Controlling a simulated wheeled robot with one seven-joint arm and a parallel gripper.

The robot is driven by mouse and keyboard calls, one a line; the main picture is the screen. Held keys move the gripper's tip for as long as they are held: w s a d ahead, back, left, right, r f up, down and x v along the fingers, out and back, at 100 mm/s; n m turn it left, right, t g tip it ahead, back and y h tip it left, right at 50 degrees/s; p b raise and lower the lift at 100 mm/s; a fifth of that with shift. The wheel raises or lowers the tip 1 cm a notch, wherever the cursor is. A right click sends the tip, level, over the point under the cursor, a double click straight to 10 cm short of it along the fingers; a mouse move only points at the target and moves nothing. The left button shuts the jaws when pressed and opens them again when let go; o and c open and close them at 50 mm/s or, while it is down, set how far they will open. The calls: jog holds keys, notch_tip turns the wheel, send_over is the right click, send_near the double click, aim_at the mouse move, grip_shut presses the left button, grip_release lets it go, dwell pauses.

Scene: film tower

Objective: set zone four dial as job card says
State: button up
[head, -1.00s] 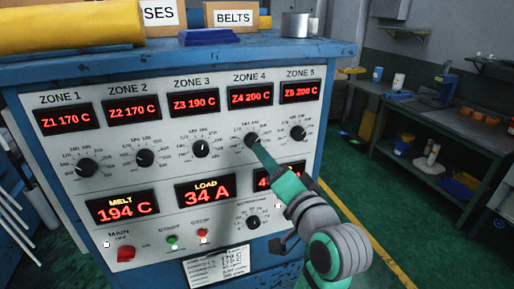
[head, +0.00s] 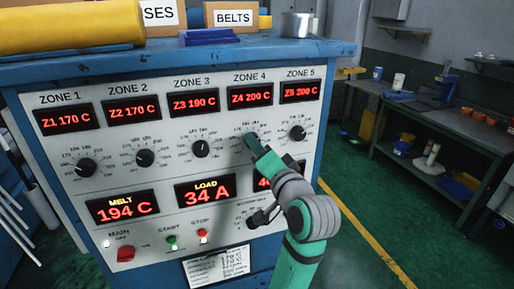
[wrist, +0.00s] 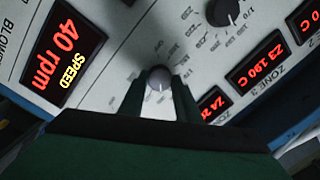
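The zone four dial is a small round knob (wrist: 159,80) on the panel, below the red display Z4 200 C (head: 250,96). My gripper (wrist: 160,88) has one finger on each side of this knob in the wrist view. The fingers are very close to it, but I cannot tell whether they press on it. In the head view my gripper (head: 256,143) covers the knob, so its pointer is hidden there. The job card (head: 217,267) hangs low on the panel front; its writing is too small to read.
The zone three dial (head: 201,149) and zone five dial (head: 297,133) flank the zone four dial. A red main switch (head: 126,253) and start and stop buttons sit lower left. A metal cup (head: 296,25) stands on top. Green floor lies open to the right.

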jog(key=shift+n, duration=0.3)
jog(key=shift+c, duration=0.4)
jog(key=n+h, duration=0.1)
jog(key=n, duration=1.5)
jog(key=shift+n, duration=0.3)
jog(key=o, duration=1.1)
jog(key=shift+c, duration=0.2)
jog(key=shift+r, duration=0.1)
jog(key=v, duration=1.1)
jog(key=shift+a, duration=0.2)
